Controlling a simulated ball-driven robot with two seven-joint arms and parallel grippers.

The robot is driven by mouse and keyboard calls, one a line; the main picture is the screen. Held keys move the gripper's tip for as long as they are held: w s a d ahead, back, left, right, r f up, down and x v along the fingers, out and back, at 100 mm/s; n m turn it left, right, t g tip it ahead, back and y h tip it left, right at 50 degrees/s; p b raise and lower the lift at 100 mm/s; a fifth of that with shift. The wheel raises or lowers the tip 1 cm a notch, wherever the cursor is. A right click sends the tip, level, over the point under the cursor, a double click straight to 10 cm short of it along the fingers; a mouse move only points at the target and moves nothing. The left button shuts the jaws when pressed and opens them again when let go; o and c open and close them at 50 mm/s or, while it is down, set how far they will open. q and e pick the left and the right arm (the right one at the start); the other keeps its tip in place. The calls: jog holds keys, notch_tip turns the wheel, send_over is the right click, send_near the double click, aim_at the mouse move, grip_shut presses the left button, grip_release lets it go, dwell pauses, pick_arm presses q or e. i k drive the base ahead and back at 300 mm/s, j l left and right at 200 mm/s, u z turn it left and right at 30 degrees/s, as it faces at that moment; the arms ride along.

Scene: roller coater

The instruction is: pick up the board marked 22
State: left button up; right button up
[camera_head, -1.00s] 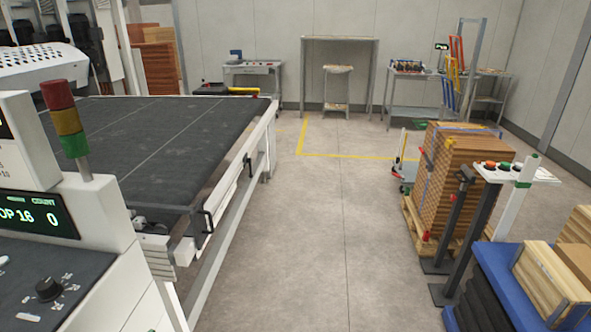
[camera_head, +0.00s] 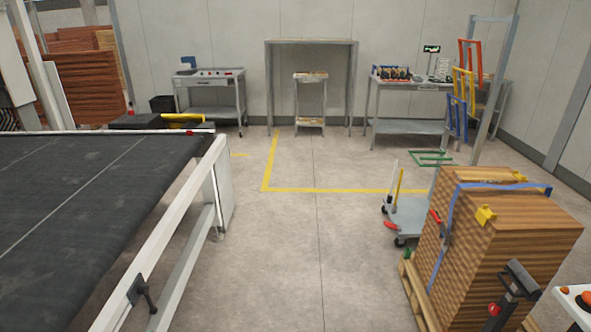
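No board with a readable 22 shows. A tall stack of brown boards (camera_head: 535,222) stands on a wooden pallet (camera_head: 412,292) at the right, with a blue strap (camera_head: 505,186) and yellow corner pieces around its top. Any marks on these boards are too small to read. More reddish-brown boards (camera_head: 85,85) are piled at the far left behind the conveyor. Neither of my grippers is in view.
A dark conveyor belt (camera_head: 70,190) with a white side rail fills the left. A grey cart (camera_head: 408,215) stands beside the pallet. Benches (camera_head: 210,90) and a tall frame (camera_head: 312,42) line the back wall. The middle floor (camera_head: 300,245) is clear.

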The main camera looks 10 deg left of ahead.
aim_at(493, 176)
jog(key=i+z, duration=0.25)
jog(key=i, duration=0.3)
jog(key=i+z, duration=0.25)
jog(key=i, duration=0.25)
jog(key=i+j+z, duration=0.25)
jog(key=i, duration=0.25)
jog(key=i+j+z, duration=0.1)
jog(key=i+z, duration=0.4)
jog(key=i+j+z, duration=0.25)
jog(key=z, duration=0.2)
jog(key=i+j+z, duration=0.7)
jog(key=j+z, duration=0.15)
jog(key=z, duration=0.15)
